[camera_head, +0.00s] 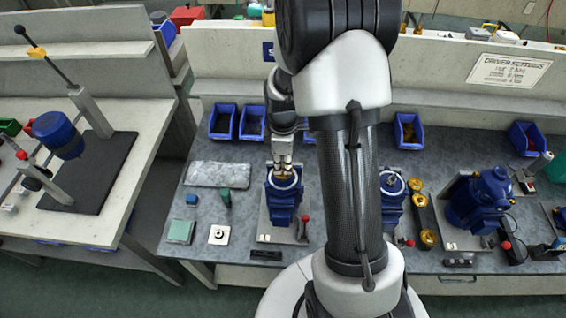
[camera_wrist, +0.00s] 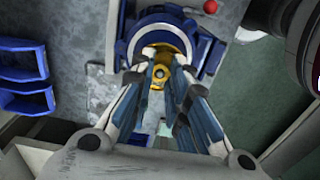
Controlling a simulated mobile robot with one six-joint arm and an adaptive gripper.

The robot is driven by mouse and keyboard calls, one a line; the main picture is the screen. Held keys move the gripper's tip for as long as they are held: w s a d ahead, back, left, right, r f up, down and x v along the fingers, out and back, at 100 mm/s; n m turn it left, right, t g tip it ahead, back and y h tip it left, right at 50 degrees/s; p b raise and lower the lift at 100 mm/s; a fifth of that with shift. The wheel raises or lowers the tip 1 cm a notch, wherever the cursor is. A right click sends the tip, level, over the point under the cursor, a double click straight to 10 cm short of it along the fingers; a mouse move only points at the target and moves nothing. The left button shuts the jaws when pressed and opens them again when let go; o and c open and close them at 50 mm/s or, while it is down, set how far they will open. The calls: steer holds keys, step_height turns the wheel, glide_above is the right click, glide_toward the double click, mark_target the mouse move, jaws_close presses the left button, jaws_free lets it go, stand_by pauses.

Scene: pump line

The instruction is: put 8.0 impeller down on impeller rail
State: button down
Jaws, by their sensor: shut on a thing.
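My gripper (camera_head: 283,165) is shut on a small brass impeller, seen between the fingertips in the wrist view (camera_wrist: 159,75). The gripper points down at the open round top of a blue pump housing (camera_head: 283,197), which also shows behind the impeller in the wrist view (camera_wrist: 207,38). I cannot tell whether the impeller is inside the housing or just above it. A dark rail with brass impellers (camera_head: 428,238), which looks like the impeller rail, lies to the right, beyond my arm. Its size marks are too small to read.
A second open blue pump (camera_head: 391,205) is partly hidden by my arm, left of the rail. A larger blue pump (camera_head: 480,200) stands right of it. Blue bins (camera_head: 408,131) line the back of the bench.

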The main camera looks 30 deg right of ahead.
steer(key=shift+r+p, duration=1.25)
steer(key=shift+r, duration=0.65)
steer(key=shift+r, duration=0.1)
steer(key=shift+r+p, duration=2.2)
steer(key=shift+r, duration=0.7)
